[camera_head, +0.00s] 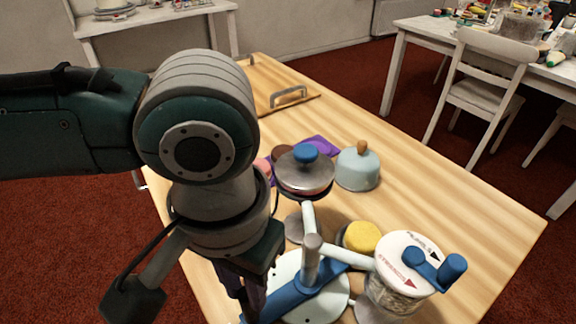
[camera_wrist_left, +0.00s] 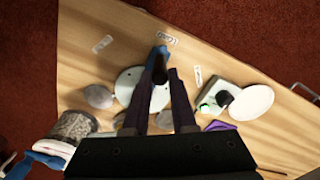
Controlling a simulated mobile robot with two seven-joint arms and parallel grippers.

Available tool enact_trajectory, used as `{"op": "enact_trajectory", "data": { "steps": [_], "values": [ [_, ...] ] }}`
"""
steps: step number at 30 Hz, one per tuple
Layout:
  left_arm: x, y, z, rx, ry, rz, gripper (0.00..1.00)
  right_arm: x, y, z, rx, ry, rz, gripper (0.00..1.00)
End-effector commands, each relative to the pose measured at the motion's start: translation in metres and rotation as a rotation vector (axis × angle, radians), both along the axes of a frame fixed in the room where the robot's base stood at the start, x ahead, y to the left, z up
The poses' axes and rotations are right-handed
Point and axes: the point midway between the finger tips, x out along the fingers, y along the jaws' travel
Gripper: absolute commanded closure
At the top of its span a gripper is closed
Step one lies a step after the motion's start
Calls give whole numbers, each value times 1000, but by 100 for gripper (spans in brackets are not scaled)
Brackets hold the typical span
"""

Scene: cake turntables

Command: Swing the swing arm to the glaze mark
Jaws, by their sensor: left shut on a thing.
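The turntable stand has a pale round base (camera_head: 292,278) and an upright grey post (camera_head: 312,250). A blue swing arm (camera_head: 320,282) runs low across the base toward my left gripper (camera_head: 245,305), whose fingertips are largely hidden in the head view. In the left wrist view, my left gripper (camera_wrist_left: 160,85) is shut on a dark upright handle (camera_wrist_left: 159,70) at the blue arm's end. Small white labels lie on the table: one (camera_wrist_left: 167,39) just beyond the handle, one (camera_wrist_left: 103,44) to the left and one (camera_wrist_left: 198,76) to the right. Their lettering is too small to read surely.
A white-lidded jar (camera_head: 395,248) with a blue crank (camera_head: 437,270) stands right of the stand. Nearby are a yellow disc (camera_head: 362,236), a blue-knobbed lidded pan (camera_head: 303,178) and a pale blue dome (camera_head: 358,172). A handled board (camera_head: 275,85) lies farther back. The table's right side is clear.

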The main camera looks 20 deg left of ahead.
Motion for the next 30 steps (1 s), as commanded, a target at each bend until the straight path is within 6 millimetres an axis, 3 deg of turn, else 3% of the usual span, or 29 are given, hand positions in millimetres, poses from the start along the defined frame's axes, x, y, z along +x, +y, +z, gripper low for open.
{"op": "enact_trajectory", "data": {
  "steps": [15, 30],
  "values": [
    [-14, -24, 1, -1, 1, -1, 100, 0, 0, 12, 1, 0, -1, 2],
    [-16, -35, 0, -1, 1, -2, 100, 0, 1, 14, 2, 1, -1, 2]
  ]
}}
